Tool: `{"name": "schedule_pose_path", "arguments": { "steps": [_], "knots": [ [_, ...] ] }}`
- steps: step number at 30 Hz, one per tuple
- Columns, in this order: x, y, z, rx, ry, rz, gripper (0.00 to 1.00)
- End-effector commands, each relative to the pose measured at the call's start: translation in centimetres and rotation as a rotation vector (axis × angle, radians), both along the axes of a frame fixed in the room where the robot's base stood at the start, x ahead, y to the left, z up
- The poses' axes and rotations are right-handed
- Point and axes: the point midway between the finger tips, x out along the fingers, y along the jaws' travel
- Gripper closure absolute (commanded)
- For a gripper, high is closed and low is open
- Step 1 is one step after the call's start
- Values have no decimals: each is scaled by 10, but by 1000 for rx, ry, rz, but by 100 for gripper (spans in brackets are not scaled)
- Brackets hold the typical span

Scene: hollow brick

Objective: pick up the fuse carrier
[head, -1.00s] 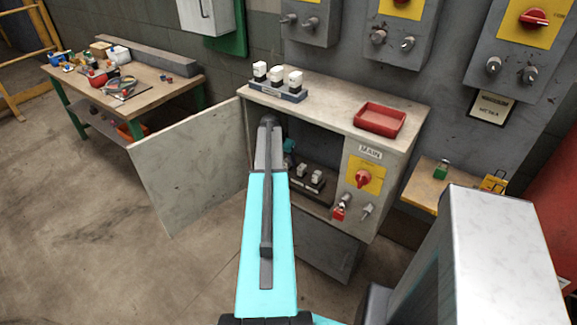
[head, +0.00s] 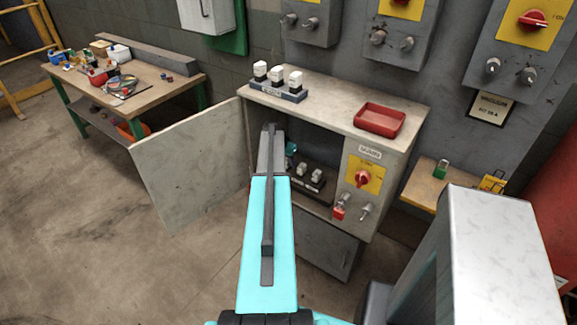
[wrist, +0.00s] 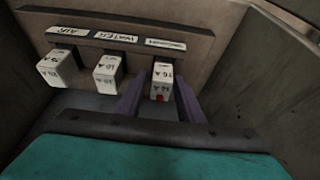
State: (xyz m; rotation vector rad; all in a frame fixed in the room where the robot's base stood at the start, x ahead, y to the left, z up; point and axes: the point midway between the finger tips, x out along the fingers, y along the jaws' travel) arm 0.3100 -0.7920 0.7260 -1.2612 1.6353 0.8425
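In the wrist view, three white fuse carriers sit in a row in a dark base inside the cabinet. Their labels read AIR, WATER and, it seems, VACUUM. The right carrier (wrist: 161,80), marked 16 A with a red patch, stands between the two fingers of my gripper (wrist: 158,90). The fingers are apart, with one on each side of it; I cannot tell whether either touches. The middle carrier (wrist: 108,73) and the left carrier (wrist: 56,68) are left of the fingers. In the head view my arm hides most of the gripper; two carriers (head: 316,175) show beside it.
The grey cabinet (head: 330,112) has its door (head: 190,165) swung open to the left. On top are a rack of three white carriers (head: 278,92) and a red tray (head: 380,120). A red switch and a red padlock (head: 339,213) are on its right front.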

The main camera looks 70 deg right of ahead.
Motion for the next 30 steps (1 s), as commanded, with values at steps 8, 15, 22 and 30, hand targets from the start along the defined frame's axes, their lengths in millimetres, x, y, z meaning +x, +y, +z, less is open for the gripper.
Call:
{"name": "schedule_pose_path", "arguments": {
  "steps": [8, 15, 22, 30],
  "knots": [
    [0, 0, 0, 0, 0, 0, 100],
    [0, 0, 1, -1, 0, 0, 100],
    [0, 0, 9, -2, -1, -1, 100],
    [-1, 0, 36, -3, -1, -1, 100]
  ]
}}
